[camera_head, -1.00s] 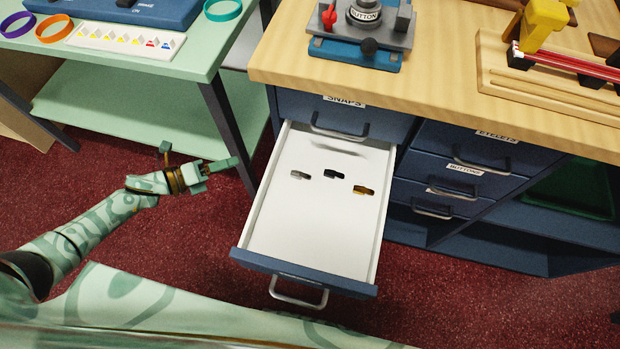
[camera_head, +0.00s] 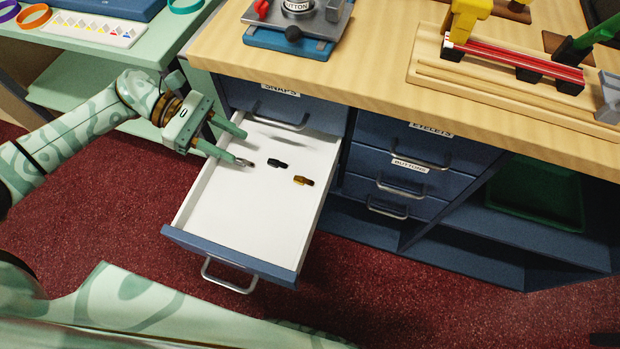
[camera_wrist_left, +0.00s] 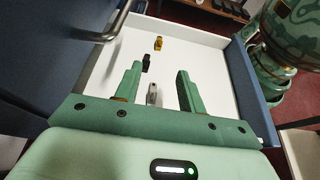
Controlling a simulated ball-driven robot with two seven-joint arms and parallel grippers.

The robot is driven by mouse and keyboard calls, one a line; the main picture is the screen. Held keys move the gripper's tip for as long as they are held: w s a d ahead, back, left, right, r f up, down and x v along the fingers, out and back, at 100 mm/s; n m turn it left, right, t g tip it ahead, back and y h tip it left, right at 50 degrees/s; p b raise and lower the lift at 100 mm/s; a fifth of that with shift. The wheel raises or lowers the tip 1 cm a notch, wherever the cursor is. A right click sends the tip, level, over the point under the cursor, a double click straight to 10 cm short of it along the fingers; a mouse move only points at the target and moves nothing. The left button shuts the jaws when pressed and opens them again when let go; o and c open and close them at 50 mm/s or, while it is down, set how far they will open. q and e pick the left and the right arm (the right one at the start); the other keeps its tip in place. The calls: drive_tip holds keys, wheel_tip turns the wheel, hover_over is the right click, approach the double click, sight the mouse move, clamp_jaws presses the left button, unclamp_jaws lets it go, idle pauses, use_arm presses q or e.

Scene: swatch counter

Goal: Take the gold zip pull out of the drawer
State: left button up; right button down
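The gold zip pull (camera_head: 303,181) lies on the white floor of the open drawer (camera_head: 233,215), the rightmost of three pulls in a row. It also shows in the left wrist view (camera_wrist_left: 158,43), farthest from the fingers. A black pull (camera_head: 278,163) lies in the middle and a silver pull (camera_head: 246,162) at the left. My left gripper (camera_head: 241,147) is open and empty over the drawer's left side. In the left wrist view its fingers (camera_wrist_left: 157,84) stand apart, with the silver pull between them in the picture. My right gripper is not in view.
The drawer labelled SNAPS hangs under a wooden counter (camera_head: 370,75). Closed drawers (camera_head: 410,165) stand to its right, with a green bin (camera_head: 535,195) in an open shelf. A button press (camera_head: 297,25) and a wooden rack (camera_head: 515,85) stand on the counter. A green table (camera_head: 105,55) is at the left.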

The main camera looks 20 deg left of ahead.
sight(288, 177)
use_arm(q)
drive_tip(key=x, duration=0.7)
drive_tip(key=shift+d+f+b, duration=0.2)
drive_tip(key=shift+d+b, duration=0.1)
drive_tip(key=shift+d, duration=0.05)
drive_tip(key=shift+d+f, duration=0.25)
drive_tip(key=shift+d, duration=0.3)
drive_tip(key=x, duration=0.4)
drive_tip(key=shift+b, duration=0.35)
drive_tip(key=shift+d+f, duration=0.15)
drive_tip(key=shift+d, duration=0.4)
clamp_jaws()
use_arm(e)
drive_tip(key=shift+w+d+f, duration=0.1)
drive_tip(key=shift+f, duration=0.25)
